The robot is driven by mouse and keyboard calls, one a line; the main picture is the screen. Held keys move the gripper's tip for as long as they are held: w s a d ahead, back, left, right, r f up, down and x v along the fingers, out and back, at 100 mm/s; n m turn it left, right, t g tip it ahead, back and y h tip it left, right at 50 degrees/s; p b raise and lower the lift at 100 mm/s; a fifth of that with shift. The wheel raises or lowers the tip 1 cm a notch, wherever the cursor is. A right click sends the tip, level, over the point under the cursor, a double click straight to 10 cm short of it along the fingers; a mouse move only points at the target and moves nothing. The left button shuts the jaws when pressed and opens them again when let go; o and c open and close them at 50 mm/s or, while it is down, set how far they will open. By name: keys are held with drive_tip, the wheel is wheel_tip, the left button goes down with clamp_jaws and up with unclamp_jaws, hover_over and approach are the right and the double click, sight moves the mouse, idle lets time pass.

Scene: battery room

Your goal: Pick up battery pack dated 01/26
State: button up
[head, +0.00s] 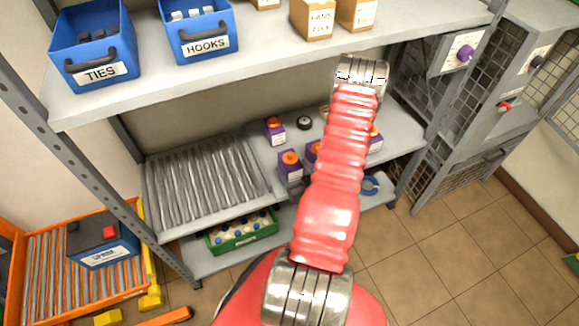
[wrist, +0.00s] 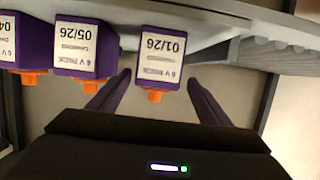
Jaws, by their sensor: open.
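In the wrist view, which is upside down, the battery pack dated 01/26 (wrist: 161,52) is a purple block with a white label and an orange cap. My gripper (wrist: 158,78) is open, with its two dark fingers on either side of the pack's capped end in the picture. I cannot tell how far the fingers reach along it. In the head view several purple packs with orange caps stand on the middle shelf, one of them at the front (head: 290,168). Their dates are too small to read there.
A pack dated 05/26 (wrist: 85,45) and another pack (wrist: 9,42), cut by the frame, stand left of it in the wrist view. A ribbed grey tray (head: 213,178) lies beside the packs. The upper shelf (head: 262,70) overhangs them. A green crate (head: 243,231) sits below.

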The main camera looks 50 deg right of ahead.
sight(286, 156)
drive_tip(key=shift+x, duration=1.7)
drive_tip(key=shift+x, duration=2.55)
drive_tip(key=shift+d, duration=0.1)
drive_tip(key=shift+c, duration=0.5)
drive_tip(key=c, duration=1.7)
